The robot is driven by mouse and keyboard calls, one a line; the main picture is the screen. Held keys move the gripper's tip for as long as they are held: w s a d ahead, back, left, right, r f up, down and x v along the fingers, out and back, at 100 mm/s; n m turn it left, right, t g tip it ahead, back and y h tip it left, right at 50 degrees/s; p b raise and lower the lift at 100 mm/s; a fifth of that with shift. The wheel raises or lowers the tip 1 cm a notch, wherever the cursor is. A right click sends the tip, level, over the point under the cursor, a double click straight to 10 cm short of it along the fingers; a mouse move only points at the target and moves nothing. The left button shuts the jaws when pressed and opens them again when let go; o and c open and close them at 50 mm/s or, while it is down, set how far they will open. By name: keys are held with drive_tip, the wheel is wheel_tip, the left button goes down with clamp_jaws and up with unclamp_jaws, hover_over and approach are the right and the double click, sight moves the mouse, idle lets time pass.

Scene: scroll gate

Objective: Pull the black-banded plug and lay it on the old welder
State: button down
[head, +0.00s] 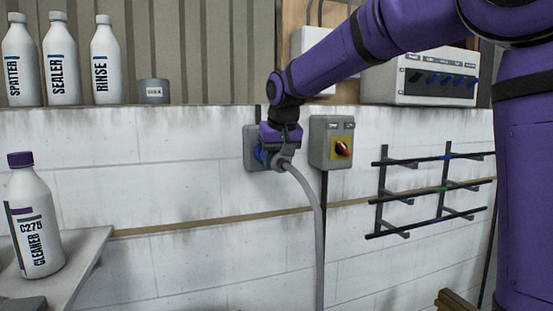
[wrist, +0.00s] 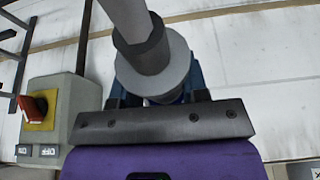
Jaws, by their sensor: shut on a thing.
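The plug (head: 285,161) is a grey body with a thick grey cable, at the blue and grey wall socket (head: 251,147). In the wrist view the plug (wrist: 165,75) has a dark band around its cable end. My gripper (head: 274,152) is shut on the plug in front of the socket. I cannot tell whether the plug is still seated in it. The gripper jaws also show in the wrist view (wrist: 158,100), one on each side of the plug. I do not see a welder that I can identify.
A grey switch box (head: 331,142) with a red knob on yellow is just right of the socket. A rack of bars (head: 430,190) is farther right. A cleaner bottle (head: 35,220) stands on a bench at left. Several bottles (head: 62,60) line the ledge above.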

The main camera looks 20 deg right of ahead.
sight(283, 159)
drive_tip(key=shift+s, duration=0.1)
drive_tip(key=shift+s, duration=2)
drive_tip(key=shift+s, duration=0.1)
drive_tip(key=s+d+f+x, duration=0.1)
drive_tip(key=d+x, duration=0.1)
drive_tip(key=x, duration=1.1)
drive_tip(key=s+d+x, duration=0.2)
drive_tip(key=x, duration=1.1)
drive_tip(key=s+d+f, duration=0.1)
drive_tip(key=s+f, duration=0.1)
drive_tip(key=f, duration=0.8)
drive_tip(key=s+d+f, duration=0.1)
drive_tip(key=s+f, duration=0.1)
drive_tip(key=f, duration=0.9)
drive_tip(key=shift+s+d+f, duration=0.3)
drive_tip(key=shift+s+d, duration=0.05)
drive_tip(key=shift+d, duration=0.05)
